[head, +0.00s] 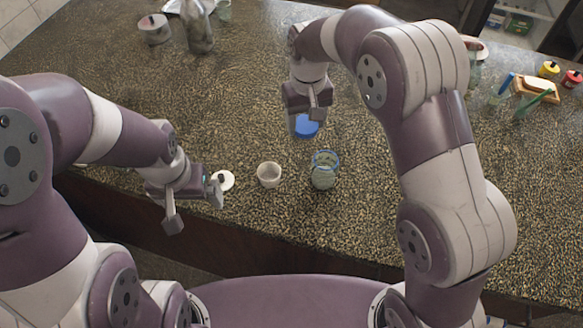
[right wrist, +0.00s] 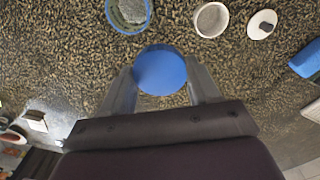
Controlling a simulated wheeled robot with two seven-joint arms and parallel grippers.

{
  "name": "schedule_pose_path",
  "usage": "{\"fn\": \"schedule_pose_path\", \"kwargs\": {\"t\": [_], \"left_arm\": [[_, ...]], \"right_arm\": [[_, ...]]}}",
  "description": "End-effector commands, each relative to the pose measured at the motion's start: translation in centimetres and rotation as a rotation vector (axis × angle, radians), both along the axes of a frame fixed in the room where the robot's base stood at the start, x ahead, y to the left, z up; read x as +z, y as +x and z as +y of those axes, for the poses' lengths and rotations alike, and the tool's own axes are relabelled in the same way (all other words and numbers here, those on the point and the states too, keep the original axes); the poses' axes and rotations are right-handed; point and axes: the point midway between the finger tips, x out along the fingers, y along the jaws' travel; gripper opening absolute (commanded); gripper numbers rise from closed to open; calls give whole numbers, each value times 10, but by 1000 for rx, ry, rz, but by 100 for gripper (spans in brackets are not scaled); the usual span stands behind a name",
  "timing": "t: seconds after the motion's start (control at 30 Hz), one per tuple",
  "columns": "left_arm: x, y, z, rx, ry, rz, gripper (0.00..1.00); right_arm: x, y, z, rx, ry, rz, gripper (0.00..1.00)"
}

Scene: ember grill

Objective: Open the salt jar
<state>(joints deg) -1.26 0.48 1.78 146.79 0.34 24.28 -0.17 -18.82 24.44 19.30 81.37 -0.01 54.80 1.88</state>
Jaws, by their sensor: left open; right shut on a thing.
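A glass jar with a blue rim (head: 323,172) stands open on the counter; its top and pale contents also show in the right wrist view (right wrist: 128,14). No label is readable. My right gripper (head: 306,118) is shut on a round blue lid (head: 307,127), held behind the jar and apart from it. In the right wrist view the lid (right wrist: 160,70) sits between both fingers. My left gripper (head: 194,208) is open and empty near the counter's front edge, left of a white lid (head: 223,180).
An open white pot (head: 269,175) stands between the white lid and the glass jar. A grey lidded pot (head: 154,29) is at the back left. Bread (head: 531,87) and small red and yellow pots are at the right. The counter's middle left is clear.

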Motion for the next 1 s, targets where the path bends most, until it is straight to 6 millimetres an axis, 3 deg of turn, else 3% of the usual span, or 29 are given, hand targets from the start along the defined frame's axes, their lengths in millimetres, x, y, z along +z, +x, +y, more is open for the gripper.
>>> {"fn": "schedule_pose_path", "kwargs": {"t": [0.03, 0.1, 0.23, 0.6, 1.0], "left_arm": [[-14, 0, 0, 0, 0, 0, 100], [1, 1, 0, -1, 0, -1, 100], [10, 1, 0, -1, 0, -1, 100], [23, 1, 0, -2, 0, -2, 100], [18, 1, 0, -2, 0, -2, 100]], "right_arm": [[-28, -1, 0, 0, -1, 5, 24], [-43, -2, -1, 0, -3, 10, 24], [-83, -1, 0, 0, -2, 8, 24], [-146, -1, 0, 0, -1, 4, 24], [-157, 0, 0, 0, -1, 2, 24]]}}
